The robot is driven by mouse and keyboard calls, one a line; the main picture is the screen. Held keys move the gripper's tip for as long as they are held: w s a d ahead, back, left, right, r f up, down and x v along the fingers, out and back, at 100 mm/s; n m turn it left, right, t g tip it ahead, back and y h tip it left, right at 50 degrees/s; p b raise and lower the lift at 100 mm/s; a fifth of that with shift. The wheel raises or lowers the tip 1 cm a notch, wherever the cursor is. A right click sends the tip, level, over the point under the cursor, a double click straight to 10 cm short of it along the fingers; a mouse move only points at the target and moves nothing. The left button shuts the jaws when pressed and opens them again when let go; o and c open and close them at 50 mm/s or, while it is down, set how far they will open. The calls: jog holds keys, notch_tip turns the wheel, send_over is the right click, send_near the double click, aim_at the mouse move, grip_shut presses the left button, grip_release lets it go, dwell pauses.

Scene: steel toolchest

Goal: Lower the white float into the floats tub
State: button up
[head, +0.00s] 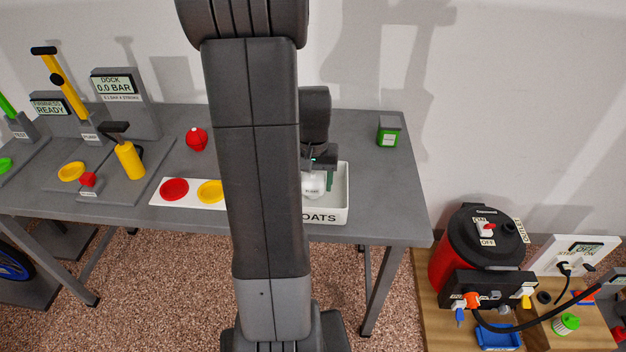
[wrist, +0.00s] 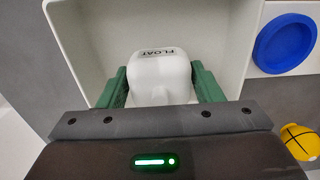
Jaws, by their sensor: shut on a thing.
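The white float (wrist: 160,75), with FLOAT printed on its top, sits between the green fingers of my gripper (wrist: 161,88) in the wrist view. My gripper is shut on it. The white floats tub (wrist: 90,45) surrounds the float on the sides that show in the wrist view. In the head view the tub (head: 342,200) stands near the table's front right, its label partly hidden by my arm. The float (head: 313,184) and my gripper (head: 318,165) show over or inside the tub there. I cannot tell whether the float touches the tub's floor.
A white strip with a red disc (head: 174,189) and a yellow disc (head: 209,191) lies left of the tub. A blue disc (wrist: 284,43) is beside the tub in the wrist view. A red object (head: 196,139) and a green box (head: 388,131) stand farther back. The table between tub and green box is clear.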

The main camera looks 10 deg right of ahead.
aim_at(313, 173)
jog(key=shift+f+b, duration=0.4)
jog(key=shift+f, duration=0.2)
dwell(0.3)
jog(key=o, duration=1.2)
jog(key=shift+c, duration=0.2)
notch_tip(313, 173, up, 14)
jog(key=p, duration=0.1)
jog(key=shift+p, duration=0.3)
